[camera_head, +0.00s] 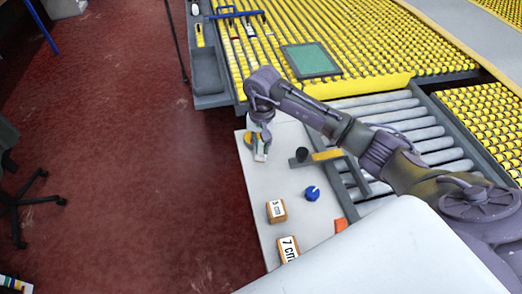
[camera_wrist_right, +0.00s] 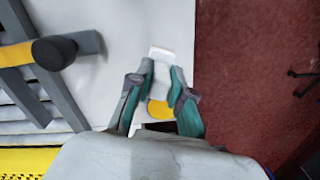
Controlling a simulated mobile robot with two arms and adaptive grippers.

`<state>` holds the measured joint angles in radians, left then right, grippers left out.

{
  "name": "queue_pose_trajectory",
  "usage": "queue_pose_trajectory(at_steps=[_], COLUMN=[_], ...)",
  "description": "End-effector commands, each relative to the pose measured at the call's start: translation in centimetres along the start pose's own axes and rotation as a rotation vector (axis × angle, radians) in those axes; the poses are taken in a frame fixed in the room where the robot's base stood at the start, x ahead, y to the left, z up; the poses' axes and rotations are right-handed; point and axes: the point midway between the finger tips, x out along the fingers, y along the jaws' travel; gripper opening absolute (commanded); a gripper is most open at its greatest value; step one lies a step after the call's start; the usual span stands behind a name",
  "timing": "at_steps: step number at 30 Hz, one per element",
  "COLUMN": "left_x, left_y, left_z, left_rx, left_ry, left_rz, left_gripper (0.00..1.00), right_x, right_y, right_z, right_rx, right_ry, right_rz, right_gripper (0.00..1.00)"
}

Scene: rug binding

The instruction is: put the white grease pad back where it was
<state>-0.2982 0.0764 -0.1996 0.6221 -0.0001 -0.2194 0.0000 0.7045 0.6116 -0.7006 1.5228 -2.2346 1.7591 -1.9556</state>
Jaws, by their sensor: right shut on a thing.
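My right gripper (camera_head: 260,146) is above the far left part of the pale table (camera_head: 290,235). In the wrist view, the fingers of the right gripper (camera_wrist_right: 160,80) are closed on the white grease pad (camera_wrist_right: 161,54), which sticks out past the fingertips. The pad also shows in the head view (camera_head: 261,156), below the fingers. A yellow round thing (camera_wrist_right: 159,109) lies beneath the fingers; it also shows in the head view (camera_head: 249,138), partly hidden by the gripper. I cannot tell whether the pad touches the table. My left gripper is not in view.
Blocks marked 3 cm (camera_head: 277,211) and 7 cm (camera_head: 288,248), a blue knob (camera_head: 312,194) and an orange piece (camera_head: 341,225) stand nearer. A black-knobbed tool with a yellow bar (camera_head: 327,155) lies right of the gripper. Yellow roller conveyors (camera_head: 400,60) and a green mat (camera_head: 311,60) lie beyond.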

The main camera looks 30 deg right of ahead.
Motion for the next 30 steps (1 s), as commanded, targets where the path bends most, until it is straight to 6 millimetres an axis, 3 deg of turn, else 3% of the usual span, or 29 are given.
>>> queue_pose_trajectory(at_steps=[9,21,22,25,30], left_x=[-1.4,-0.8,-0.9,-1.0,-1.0], left_y=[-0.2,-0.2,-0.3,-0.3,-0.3], left_z=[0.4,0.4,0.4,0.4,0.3], left_rx=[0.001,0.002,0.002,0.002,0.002], left_ry=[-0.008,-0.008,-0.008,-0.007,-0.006], left_rz=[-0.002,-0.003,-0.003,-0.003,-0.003], left_gripper=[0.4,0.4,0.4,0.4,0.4], right_x=[3.8,4.4,4.2,4.2,4.2], right_y=[0.0,0.1,0.1,0.1,0.1], right_z=[0.0,-0.2,-0.2,-0.1,-0.1], right_rx=[0.0,0.0,0.0,0.0,0.0], right_ry=[-0.003,0.0,0.0,0.0,-0.001], right_rz=[0.001,0.0,0.0,0.0,0.0], right_gripper=[0.0,0.0,0.25,0.41,0.45])
